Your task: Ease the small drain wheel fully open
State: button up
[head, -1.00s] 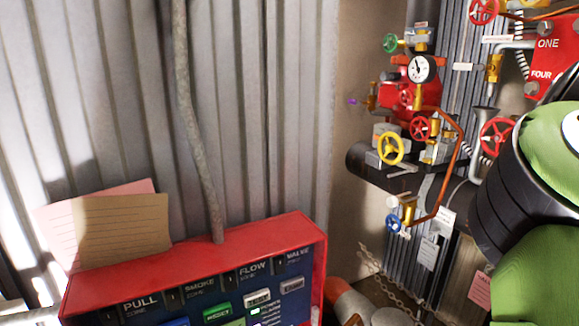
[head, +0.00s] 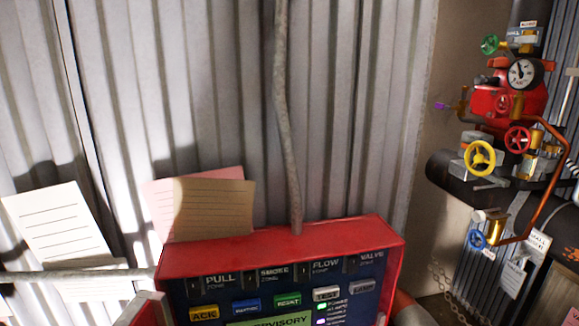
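The valve assembly stands at the right in the head view, on a red valve body (head: 487,103). Small handwheels show on it: a blue one (head: 477,239) low down by a brass valve (head: 496,226), a yellow one (head: 481,158), a red one (head: 518,140) and a green one (head: 490,45) at the top. I cannot tell from labels which is the drain wheel, nor how far any wheel is turned. A round white gauge (head: 521,73) sits above the red body. My gripper is not in view.
A red alarm panel (head: 285,242) with buttons stands in the lower middle. Paper notes (head: 214,208) lean behind it. A grey conduit (head: 284,110) runs up the corrugated wall. A thick black pipe (head: 452,178) and hanging tags (head: 513,277) are near the valves.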

aim_at(516, 139)
jog(key=z, duration=1.6)
